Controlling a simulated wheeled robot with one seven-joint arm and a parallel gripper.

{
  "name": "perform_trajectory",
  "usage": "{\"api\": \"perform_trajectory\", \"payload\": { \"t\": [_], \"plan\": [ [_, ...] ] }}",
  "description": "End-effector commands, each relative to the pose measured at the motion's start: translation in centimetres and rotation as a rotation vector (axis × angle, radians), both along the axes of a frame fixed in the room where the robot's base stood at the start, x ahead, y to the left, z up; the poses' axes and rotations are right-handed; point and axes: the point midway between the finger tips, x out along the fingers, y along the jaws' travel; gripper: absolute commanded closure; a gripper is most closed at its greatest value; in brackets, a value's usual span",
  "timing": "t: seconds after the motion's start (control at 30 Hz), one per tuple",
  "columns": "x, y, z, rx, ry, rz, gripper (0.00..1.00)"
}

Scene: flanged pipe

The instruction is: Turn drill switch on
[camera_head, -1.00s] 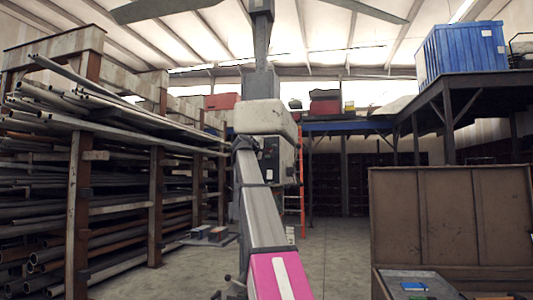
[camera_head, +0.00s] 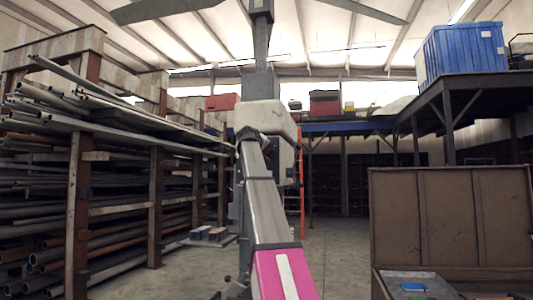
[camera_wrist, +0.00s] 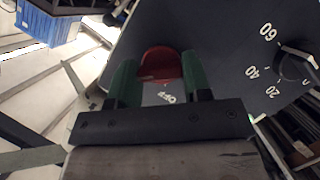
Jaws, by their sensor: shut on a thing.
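The drill (camera_head: 265,118) is a tall pale grey machine in the middle of the head view, partly hidden behind my arm. In the wrist view its dark control panel (camera_wrist: 225,50) fills the upper right. A red switch (camera_wrist: 160,62) sits on the panel, with a white OFF label beside it, upside down in this view. My gripper (camera_wrist: 158,72) has its two green fingers shut on the red switch, one finger on each side. A black dial (camera_wrist: 296,66) marked 20, 40 and 60 is to the right. In the head view the gripper's fingers cannot be made out.
Racks of pipes (camera_head: 155,205) stand on the left. A blue crate (camera_head: 462,54) is on a raised platform. Open floor lies right of the drill.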

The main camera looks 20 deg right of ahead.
Motion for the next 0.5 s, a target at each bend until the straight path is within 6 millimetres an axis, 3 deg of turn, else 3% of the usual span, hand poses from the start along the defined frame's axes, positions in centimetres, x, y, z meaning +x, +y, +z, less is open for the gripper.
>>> {"api": "perform_trajectory", "payload": {
  "t": [0.47, 0.5],
  "plan": [
    [-0.10, 0.02, -0.19, 0.016, -0.006, -0.002, 0.79],
    [-0.10, 0.02, -0.19, 0.016, -0.006, -0.002, 0.49]
  ]
}}
